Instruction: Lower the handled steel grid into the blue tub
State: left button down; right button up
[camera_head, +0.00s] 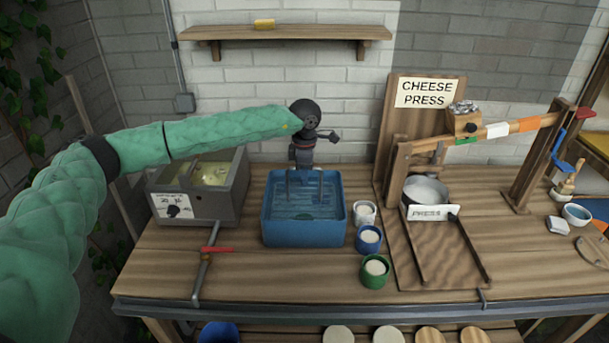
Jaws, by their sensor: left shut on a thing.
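The blue tub (304,235) stands on the wooden bench, left of the middle. My left gripper (305,164) is over the back part of the tub, at the end of a green padded arm, and is shut on the handle of the steel grid (289,188). The thin handle uprights run down from the gripper into the tub's opening. Fine lines of the grid show faintly within the tub walls; I cannot tell whether it touches the bottom. My right gripper is not in view.
A grey vat (213,208) with a red-handled pipe (216,249) stands left of the tub. White (364,214), blue (368,240) and green (374,273) cups stand close on its right. The wooden cheese press (395,175) is farther right. Bare bench lies in front.

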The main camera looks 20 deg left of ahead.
pick_arm(q)
jog(key=shift+f+b, duration=1.35)
jog(key=shift+f, duration=0.25)
dwell(1.3)
jog(key=c, duration=1.4)
grip_release()
